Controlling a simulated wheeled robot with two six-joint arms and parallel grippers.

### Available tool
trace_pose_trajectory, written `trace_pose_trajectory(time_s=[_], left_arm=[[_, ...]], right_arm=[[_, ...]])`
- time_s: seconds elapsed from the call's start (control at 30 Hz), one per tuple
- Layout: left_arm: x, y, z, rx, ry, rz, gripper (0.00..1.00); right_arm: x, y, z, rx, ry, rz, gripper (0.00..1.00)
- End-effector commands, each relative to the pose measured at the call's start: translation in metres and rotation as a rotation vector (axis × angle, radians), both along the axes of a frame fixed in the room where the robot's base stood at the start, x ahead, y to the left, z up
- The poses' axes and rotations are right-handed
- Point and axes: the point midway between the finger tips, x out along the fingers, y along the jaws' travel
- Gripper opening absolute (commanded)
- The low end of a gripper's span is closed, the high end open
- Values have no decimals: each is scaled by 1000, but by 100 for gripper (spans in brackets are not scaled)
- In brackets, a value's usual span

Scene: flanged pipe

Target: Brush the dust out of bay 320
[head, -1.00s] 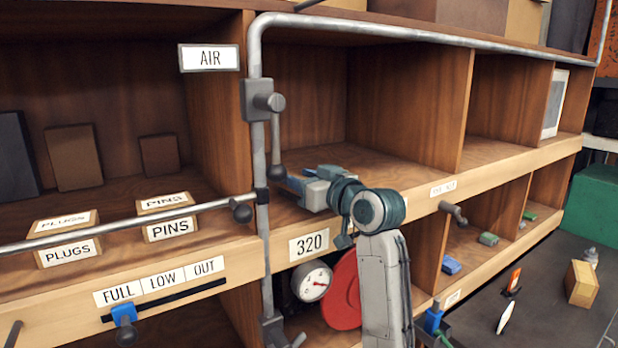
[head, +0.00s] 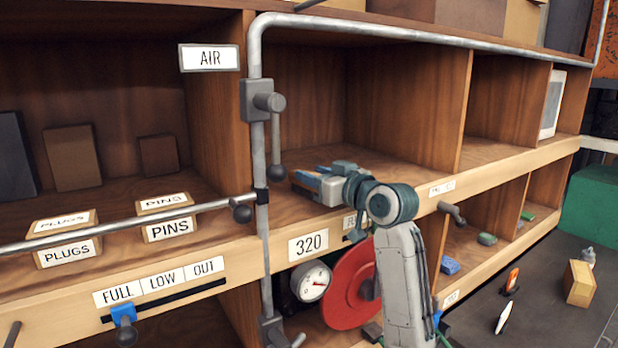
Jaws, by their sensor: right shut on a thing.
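Bay 320 (head: 400,165) is the open wooden compartment above the "320" label (head: 308,244), right of the vertical grey pipe. My right gripper (head: 300,182) reaches into it low over the bay floor, near the front, with its blue fingers pointing left. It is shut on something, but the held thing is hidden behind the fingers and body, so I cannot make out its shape. I cannot pick out distinct dust on the visible floor. My left gripper is not in view.
A grey pipe (head: 262,200) with a hanging lever (head: 276,150) stands at the bay's left front. A wooden divider (head: 455,110) bounds the right. Below are a gauge (head: 311,281) and a red disc (head: 350,288). A knob (head: 452,212) juts from the shelf edge farther right.

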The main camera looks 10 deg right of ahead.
Motion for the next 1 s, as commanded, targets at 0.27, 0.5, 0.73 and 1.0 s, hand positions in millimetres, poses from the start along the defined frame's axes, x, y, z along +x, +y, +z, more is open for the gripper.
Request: trace_pose_trajectory(time_s=[0.27,0.5,0.73,1.0], left_arm=[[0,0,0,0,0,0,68],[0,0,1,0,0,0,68],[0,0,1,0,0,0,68],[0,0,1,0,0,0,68]], right_arm=[[1,-3,0,0,-1,-1,12],[1,-3,10,0,-2,0,12],[1,-3,29,0,-1,0,12],[1,-3,30,0,0,0,12]])
